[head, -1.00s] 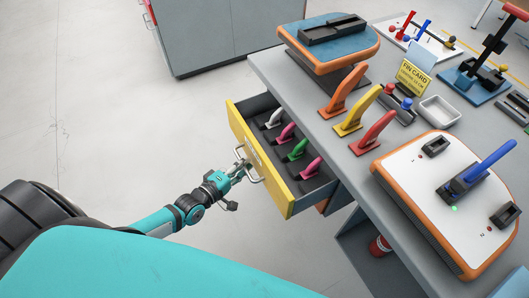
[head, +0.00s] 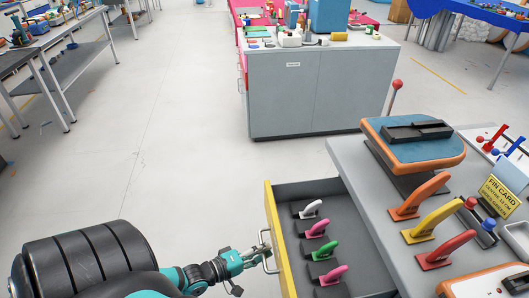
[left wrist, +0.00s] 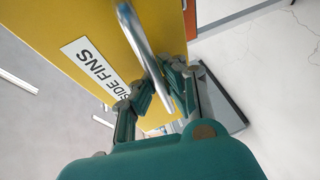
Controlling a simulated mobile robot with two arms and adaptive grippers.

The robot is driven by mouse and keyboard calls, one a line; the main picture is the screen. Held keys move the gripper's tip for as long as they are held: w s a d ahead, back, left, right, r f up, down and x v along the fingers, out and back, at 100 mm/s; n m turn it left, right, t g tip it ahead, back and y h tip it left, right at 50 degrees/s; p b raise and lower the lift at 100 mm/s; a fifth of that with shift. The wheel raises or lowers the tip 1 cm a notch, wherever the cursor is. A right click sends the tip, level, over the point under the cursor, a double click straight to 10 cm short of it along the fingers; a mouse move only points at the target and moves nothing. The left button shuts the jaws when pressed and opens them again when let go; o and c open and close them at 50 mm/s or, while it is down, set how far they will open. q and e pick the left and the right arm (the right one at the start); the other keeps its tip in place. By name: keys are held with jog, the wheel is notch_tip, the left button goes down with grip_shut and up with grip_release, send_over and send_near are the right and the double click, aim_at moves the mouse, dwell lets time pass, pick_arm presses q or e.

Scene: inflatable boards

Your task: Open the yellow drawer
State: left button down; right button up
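The yellow drawer (head: 277,240) stands pulled out from the grey bench, and its inside shows. White, pink and green fins lie in a row inside it. Its metal handle (head: 268,259) is on the yellow front. My left gripper (head: 262,250) is at this handle. In the left wrist view the yellow front (left wrist: 100,35) bears a "SIDE FINS" label (left wrist: 95,68), and the fingers (left wrist: 160,92) close around the handle bar (left wrist: 145,45), one on each side. The fingertips are partly hidden by the bar. My right gripper is out of view.
The bench top (head: 365,180) carries orange, yellow and red fins and a blue-topped stand (head: 415,140). A grey cabinet (head: 320,90) stands farther back. Clear floor (head: 170,150) lies left of the drawer.

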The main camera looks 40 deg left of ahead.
pick_arm(q)
jog(key=shift+r, duration=0.1)
jog(key=c, duration=1.4)
grip_release()
jog(key=v, duration=1.2)
